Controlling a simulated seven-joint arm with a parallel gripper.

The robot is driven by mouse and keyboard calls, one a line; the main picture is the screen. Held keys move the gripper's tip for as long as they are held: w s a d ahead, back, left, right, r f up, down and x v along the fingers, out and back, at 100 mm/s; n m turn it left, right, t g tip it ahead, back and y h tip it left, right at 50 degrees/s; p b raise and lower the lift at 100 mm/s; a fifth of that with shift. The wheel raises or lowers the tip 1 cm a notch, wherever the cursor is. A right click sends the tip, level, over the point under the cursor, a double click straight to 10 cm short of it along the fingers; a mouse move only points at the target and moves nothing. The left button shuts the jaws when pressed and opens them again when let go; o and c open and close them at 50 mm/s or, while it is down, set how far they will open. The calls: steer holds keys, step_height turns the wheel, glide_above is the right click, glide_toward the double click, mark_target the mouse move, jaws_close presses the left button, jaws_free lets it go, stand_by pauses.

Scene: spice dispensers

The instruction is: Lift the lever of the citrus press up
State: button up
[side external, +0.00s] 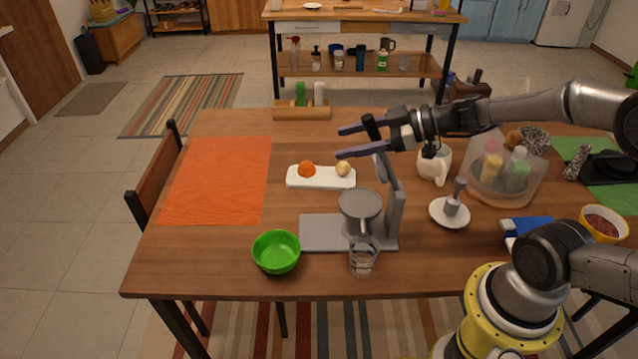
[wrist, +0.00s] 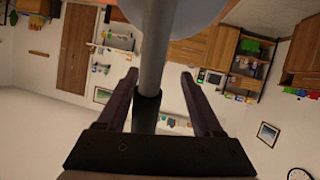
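The grey citrus press (side external: 397,205) stands on the table with its flat base and round strainer. Its lever (side external: 382,165) points steeply up from the top of the post, ending in a black grip (side external: 370,127). My gripper (side external: 340,142) is open at the height of this grip, its two purple-grey fingers pointing left. In the wrist view the lever (wrist: 154,55) and its dark grip (wrist: 145,112) stand between the spread fingers of my gripper (wrist: 160,78), closer to the left one. I cannot tell whether a finger touches it.
A clear glass (side external: 363,256) stands at the press's front. A green bowl (side external: 277,252) is left of its base. A white tray (side external: 321,178) with fruit lies behind. A white jug (side external: 434,163) and a saucer (side external: 449,213) stand to the right. The orange mat (side external: 216,180) is bare.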

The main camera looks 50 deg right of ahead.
steer(key=w+a+f+g+h, duration=0.2)
steer(key=f+g, duration=0.1)
steer(key=f, duration=0.2)
steer(key=w+a+f+g+h, duration=0.2)
steer(key=f+g+h, duration=0.1)
steer(key=f, duration=0.3)
steer(key=shift+w+a+f+n+g+h, duration=0.2)
steer(key=shift+n+g+h, duration=0.1)
steer(key=shift+n, duration=0.1)
stand_by(0.3)
